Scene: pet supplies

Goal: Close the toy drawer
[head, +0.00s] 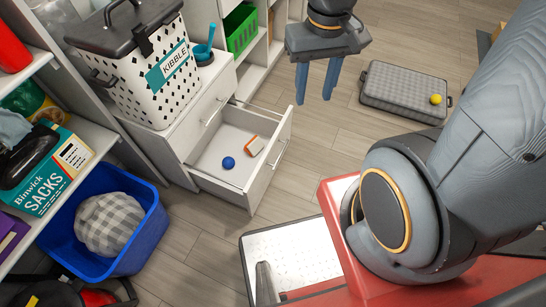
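The toy drawer (268,176) is the bottom drawer of a white cabinet (180,138) and stands pulled well out. A blue ball (228,163) and a small orange-and-white item (255,146) lie inside it. The drawer front carries a metal bar handle (279,154). My gripper (314,101) is above and behind the drawer in the picture, fingers pointing down with a gap between them. It is apart from the drawer and holds nothing that I can see.
A kibble bin (137,69) and a blue scoop stand on the cabinet. A blue tub (146,234) with a checked cushion sits to the left of the drawer. A grey case (392,91) with a yellow ball lies at the back right. Floor in front of the drawer is clear.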

